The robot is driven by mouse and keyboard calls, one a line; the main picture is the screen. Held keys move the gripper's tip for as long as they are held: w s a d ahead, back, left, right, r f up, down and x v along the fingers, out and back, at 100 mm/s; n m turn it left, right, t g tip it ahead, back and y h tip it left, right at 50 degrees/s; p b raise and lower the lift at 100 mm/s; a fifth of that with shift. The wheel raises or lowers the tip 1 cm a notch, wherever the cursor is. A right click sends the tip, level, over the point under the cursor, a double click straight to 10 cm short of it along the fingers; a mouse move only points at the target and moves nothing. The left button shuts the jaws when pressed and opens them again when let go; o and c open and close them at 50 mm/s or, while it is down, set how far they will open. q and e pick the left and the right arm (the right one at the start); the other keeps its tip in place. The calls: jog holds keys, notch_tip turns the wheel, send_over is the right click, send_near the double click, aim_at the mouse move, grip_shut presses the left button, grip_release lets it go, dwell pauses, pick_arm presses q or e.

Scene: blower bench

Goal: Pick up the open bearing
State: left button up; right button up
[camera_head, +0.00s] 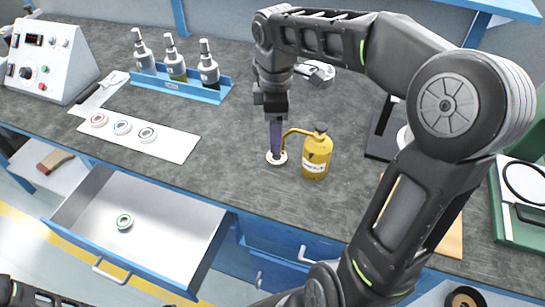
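A small pale ring-shaped bearing (276,158) lies flat on the grey bench, directly under my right gripper (276,150). The gripper points straight down with its fingertips at the ring. The fingers look close together and hide part of the ring, so I cannot tell whether they grip it. Three more bearings lie in a row on a white mat: one with a red ring (99,120), one blue (122,127) and one dark (147,134). A green-ringed bearing (124,222) lies in the open drawer. My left gripper is out of view; only part of that arm shows bottom left.
A yellow oil can (317,155) stands just right of my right gripper, its spout reaching toward the fingers. A blue rack (182,86) holds three bottles at the back. The open drawer (187,218) juts out at the front left. Bench left of the gripper is clear.

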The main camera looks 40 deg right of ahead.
aim_at(272, 163)
jog(key=shift+f, duration=1.25)
notch_tip(272, 163, down, 5)
jog(key=shift+f, duration=0.15)
jog(key=shift+c, duration=0.2)
grip_shut()
dwell(0.6)
